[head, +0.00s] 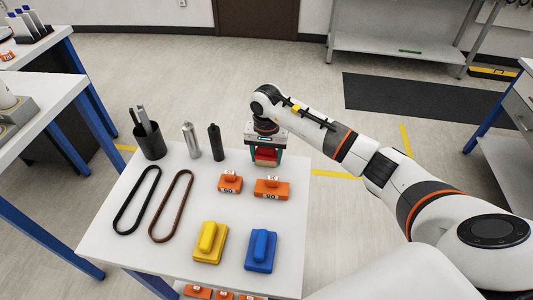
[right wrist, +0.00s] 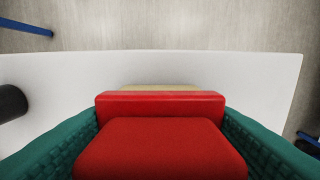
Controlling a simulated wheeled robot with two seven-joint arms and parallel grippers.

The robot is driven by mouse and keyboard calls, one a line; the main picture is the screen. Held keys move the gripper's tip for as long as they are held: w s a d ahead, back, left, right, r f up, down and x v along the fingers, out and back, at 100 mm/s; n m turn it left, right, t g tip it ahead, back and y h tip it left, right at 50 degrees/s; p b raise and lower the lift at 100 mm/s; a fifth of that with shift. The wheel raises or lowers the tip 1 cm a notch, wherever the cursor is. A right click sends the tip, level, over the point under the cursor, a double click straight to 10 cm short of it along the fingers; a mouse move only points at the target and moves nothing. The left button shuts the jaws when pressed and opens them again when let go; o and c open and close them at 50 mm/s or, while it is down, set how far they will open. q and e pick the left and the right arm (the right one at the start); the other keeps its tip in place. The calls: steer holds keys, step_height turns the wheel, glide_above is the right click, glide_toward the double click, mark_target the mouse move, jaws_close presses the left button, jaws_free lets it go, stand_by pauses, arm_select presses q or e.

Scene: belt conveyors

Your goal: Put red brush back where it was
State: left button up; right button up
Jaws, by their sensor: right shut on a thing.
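My right gripper (head: 265,155) is at the back right part of the white table (head: 103,232), pointing down. It is shut on the red brush (head: 265,161). In the right wrist view the red brush (right wrist: 160,148) sits between the two teal fingers, with a pale strip showing beyond its body. I cannot tell whether the brush touches the tabletop. A yellow brush (head: 208,243) and a blue brush (head: 261,251) lie side by side near the table's front. My left gripper is not in view.
Two orange weights (head: 230,183) (head: 272,188) lie just in front of my gripper. A dark cylinder (head: 215,143), a silver cylinder (head: 191,140) and a black cup (head: 150,146) stand left of it. Two belts (head: 136,200) (head: 171,206) lie on the left side.

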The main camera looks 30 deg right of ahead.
steer(key=shift+f, duration=0.2)
steer(key=o, duration=0.9)
steer(key=shift+r, duration=0.1)
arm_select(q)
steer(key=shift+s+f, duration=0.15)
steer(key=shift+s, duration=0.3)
arm_select(e)
steer(key=shift+r, duration=0.5)
step_height(320, 180, up, 11)
steer(key=b, duration=0.2)
steer(key=shift+f+b, duration=0.2)
steer(key=shift+b, duration=0.1)
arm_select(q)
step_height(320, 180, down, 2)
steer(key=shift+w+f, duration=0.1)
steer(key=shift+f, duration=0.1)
arm_select(e)
steer(key=shift+r, duration=0.35)
